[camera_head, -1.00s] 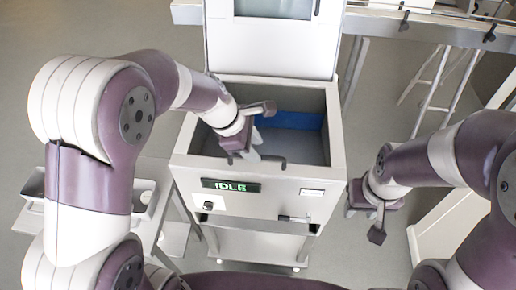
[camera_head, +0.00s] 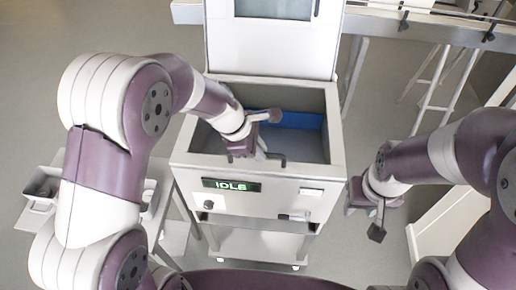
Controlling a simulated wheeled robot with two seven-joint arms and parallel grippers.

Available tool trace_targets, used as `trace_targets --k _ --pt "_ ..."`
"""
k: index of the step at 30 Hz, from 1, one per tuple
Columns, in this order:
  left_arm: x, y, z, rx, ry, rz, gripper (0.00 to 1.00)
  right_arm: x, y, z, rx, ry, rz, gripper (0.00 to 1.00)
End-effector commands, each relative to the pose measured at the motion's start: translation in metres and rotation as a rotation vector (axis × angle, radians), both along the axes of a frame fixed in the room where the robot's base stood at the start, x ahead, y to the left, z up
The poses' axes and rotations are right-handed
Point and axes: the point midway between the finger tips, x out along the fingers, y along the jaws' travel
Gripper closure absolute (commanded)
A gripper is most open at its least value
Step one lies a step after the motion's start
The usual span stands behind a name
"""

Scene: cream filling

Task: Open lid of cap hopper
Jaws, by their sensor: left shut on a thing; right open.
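The cap hopper (camera_head: 178,158) is a light grey box in the middle of the head view. Its inside and a blue strip (camera_head: 310,121) show through the top. I cannot tell whether a clear lid covers it. A dark handle (camera_head: 279,157) lies at the top near the front edge. My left gripper (camera_head: 263,153) reaches over the hopper from the left and is shut on the handle, with its fingertips partly hidden. A white panel with a window (camera_head: 270,48) stands upright behind the opening. My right gripper (camera_head: 379,219) is open and empty, right of the hopper.
A green IDLE display (camera_head: 231,185) is on the hopper's front. A metal side table with a tray (camera_head: 41,186) stands at the left. A conveyor rail (camera_head: 420,22) and a white ladder-like stand (camera_head: 440,80) are at the back right. Floor shows between them.

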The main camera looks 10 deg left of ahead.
Motion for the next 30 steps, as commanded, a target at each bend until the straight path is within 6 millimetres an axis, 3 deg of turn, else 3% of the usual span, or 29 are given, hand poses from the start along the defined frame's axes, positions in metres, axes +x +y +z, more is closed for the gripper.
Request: trace_targets --k 1,8,15,21,30 --pt "0.004 0.000 0.018 0.000 -0.008 0.002 1.00 0.000 0.000 0.016 0.000 0.000 0.000 0.57" --pt "0.021 0.000 0.079 0.000 -0.010 0.001 1.00 0.000 0.000 0.075 0.000 -0.001 0.000 0.57" --pt "0.053 0.001 0.139 0.000 -0.014 0.005 1.00 0.000 0.000 0.134 0.000 -0.001 0.000 0.57" --pt "0.081 0.001 0.169 0.000 -0.016 0.003 1.00 0.000 0.000 0.158 0.000 -0.001 0.000 0.57" --pt "0.107 0.001 0.192 0.001 -0.015 0.005 1.00 0.000 0.000 0.164 0.000 0.000 0.000 0.57"
